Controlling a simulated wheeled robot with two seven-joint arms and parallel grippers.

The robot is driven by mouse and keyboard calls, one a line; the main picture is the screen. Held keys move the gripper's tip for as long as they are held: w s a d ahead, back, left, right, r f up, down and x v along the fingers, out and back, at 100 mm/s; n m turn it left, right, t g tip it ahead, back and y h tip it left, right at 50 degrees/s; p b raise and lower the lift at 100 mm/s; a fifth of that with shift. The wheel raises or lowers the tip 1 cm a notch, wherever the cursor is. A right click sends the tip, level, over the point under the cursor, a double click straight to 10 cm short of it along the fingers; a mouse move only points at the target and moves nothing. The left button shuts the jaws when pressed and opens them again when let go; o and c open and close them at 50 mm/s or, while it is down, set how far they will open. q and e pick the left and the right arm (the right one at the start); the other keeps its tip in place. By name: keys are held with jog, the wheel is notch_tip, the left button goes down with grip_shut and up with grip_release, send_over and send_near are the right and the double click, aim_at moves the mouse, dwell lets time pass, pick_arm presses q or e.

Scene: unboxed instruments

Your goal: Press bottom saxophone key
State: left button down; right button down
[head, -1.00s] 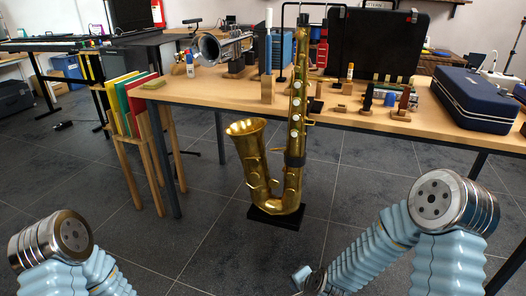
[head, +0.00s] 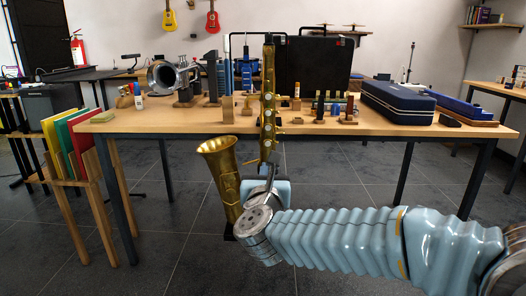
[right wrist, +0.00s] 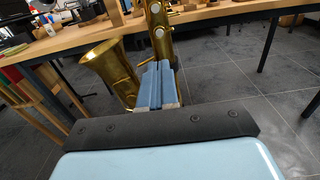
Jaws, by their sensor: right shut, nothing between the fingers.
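The brass saxophone (head: 222,172) stands upright on the floor in front of the table, its bell to the left and its long tube (head: 268,100) rising above the table edge. Pale round keys (head: 268,126) run down the tube. My right gripper (head: 273,162) is shut and empty at the lower tube; my arm and gripper hide the lower body there. In the right wrist view, its blue fingertips (right wrist: 157,72) are together in front of the tube (right wrist: 158,30), just right of the bell (right wrist: 108,66). I cannot tell whether they touch a key. My left gripper is not in view.
The wooden table (head: 400,122) behind the saxophone holds a trumpet (head: 168,76), a black case (head: 315,62), a blue case (head: 398,100) and small stands. A rack of coloured folders (head: 72,140) stands at the left. The floor right of the saxophone is clear.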

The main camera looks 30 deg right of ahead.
aim_at(269, 144)
jog(key=p+x, duration=0.2)
jog(key=x, duration=1.2)
jog(key=shift+w, duration=0.1)
jog(key=shift+w+d+f+b, duration=0.25)
jog(key=shift+w+b, duration=0.2)
jog(key=shift+b, duration=0.35)
jog(key=shift+w+d+r, duration=0.25)
jog(key=shift+r, duration=0.1)
jog(key=shift+w, duration=0.1)
jog(key=shift+d+f, duration=0.1)
jog(key=shift+d, duration=0.05)
